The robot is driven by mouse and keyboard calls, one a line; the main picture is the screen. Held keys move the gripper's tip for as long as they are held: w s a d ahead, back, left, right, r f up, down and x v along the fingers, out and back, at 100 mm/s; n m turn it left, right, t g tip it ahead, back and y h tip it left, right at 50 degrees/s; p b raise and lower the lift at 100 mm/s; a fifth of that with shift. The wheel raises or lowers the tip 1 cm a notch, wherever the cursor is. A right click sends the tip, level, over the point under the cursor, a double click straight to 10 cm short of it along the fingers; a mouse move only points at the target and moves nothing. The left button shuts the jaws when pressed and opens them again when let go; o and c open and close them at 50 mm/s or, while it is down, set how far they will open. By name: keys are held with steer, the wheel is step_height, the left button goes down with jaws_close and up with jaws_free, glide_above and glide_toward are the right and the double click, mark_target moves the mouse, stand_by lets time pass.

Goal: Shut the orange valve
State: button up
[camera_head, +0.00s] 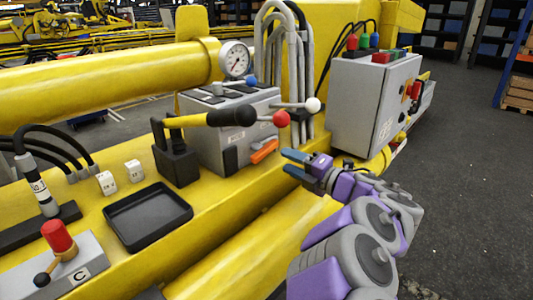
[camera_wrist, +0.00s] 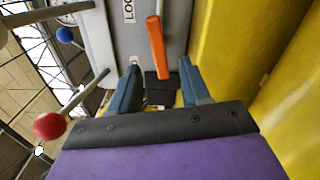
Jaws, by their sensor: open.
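The orange valve handle (camera_head: 264,151) sticks out low on the front of a grey box (camera_head: 228,145) on the yellow boom. In the wrist view the orange handle (camera_wrist: 157,46) stands out from the grey panel, just beyond and between my fingertips in the picture. My gripper (camera_head: 290,163) is open, with its blue fingers pointing left toward the box, just right of the handle. The handle looks apart from the fingers.
Levers with a red knob (camera_head: 281,118) and a white knob (camera_head: 313,104) jut out above my gripper. A blue knob (camera_head: 252,80) is on top. A grey control box (camera_head: 372,105) stands to the right. A black tray (camera_head: 148,216) lies at left. Open floor is at right.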

mark_target(270, 152)
steer(key=x, duration=0.7)
steer(key=shift+s+a+f+b, duration=0.1)
steer(key=shift+s+b, duration=0.05)
steer(key=shift+b, duration=0.25)
steer(key=shift+w+a, duration=0.4)
steer(key=shift+w, duration=0.35)
steer(key=shift+w+a, duration=0.1)
steer(key=shift+a, duration=0.45)
steer(key=shift+d, duration=0.15)
jaws_close()
steer(key=shift+r+m+p, duration=0.2)
steer(key=shift+m+p, duration=0.3)
steer(key=shift+p, duration=0.3)
steer(key=shift+f+m+p, duration=0.25)
steer(key=shift+m+p, duration=0.55)
steer(key=shift+p, duration=0.15)
steer(key=shift+f, duration=0.1)
